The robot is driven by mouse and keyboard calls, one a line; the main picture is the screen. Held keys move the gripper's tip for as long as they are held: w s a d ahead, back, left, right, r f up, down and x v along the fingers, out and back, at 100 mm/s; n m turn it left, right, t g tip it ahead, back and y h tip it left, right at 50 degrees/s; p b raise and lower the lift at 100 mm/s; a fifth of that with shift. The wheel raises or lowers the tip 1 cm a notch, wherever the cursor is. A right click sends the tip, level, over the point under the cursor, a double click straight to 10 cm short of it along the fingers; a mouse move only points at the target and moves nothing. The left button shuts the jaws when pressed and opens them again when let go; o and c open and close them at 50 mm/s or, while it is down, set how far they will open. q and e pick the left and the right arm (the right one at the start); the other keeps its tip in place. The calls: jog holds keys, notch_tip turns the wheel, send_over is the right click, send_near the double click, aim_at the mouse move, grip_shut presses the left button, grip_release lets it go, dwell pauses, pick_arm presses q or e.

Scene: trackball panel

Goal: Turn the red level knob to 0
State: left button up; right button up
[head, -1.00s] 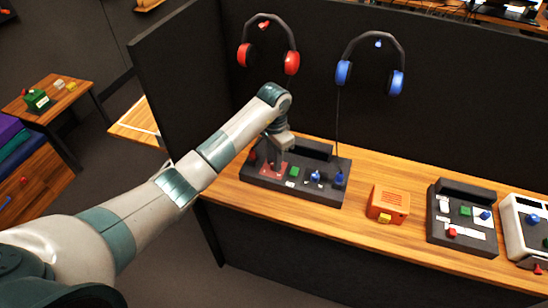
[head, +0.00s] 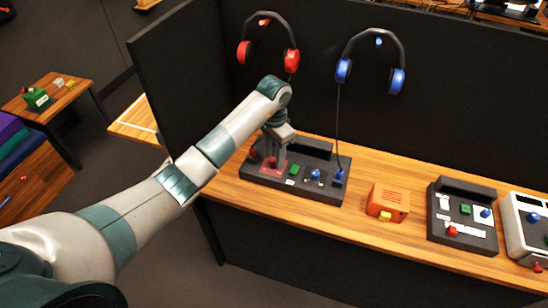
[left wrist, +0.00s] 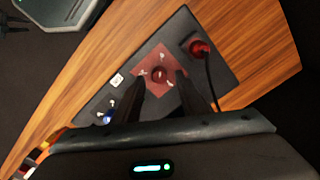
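The red level knob (left wrist: 159,75) sits on a red square plate (left wrist: 178,94) on a dark panel (left wrist: 190,22). White marks surround the knob in the left wrist view. My left gripper (left wrist: 160,78) is open, with one dark finger on each side of the knob. I cannot tell whether the fingers touch it. In the head view my left gripper (head: 268,158) points down over the red plate (head: 271,169) at the panel's left end and partly hides the knob. My right gripper is not in view.
A red plug (left wrist: 199,47) with a black cable is beside the plate. A green button (head: 295,169) and blue controls (head: 315,174) are to its right. An orange box (head: 388,201) and another dark panel (head: 460,190) stand further right. Red headphones (head: 292,61) hang on the partition behind.

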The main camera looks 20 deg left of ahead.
aim_at(274, 161)
pick_arm(q)
notch_tip(274, 161, up, 4)
jog(key=shift+r, duration=0.15)
notch_tip(274, 161, up, 12)
jog(key=p, duration=1.1)
jog(key=shift+d, duration=0.1)
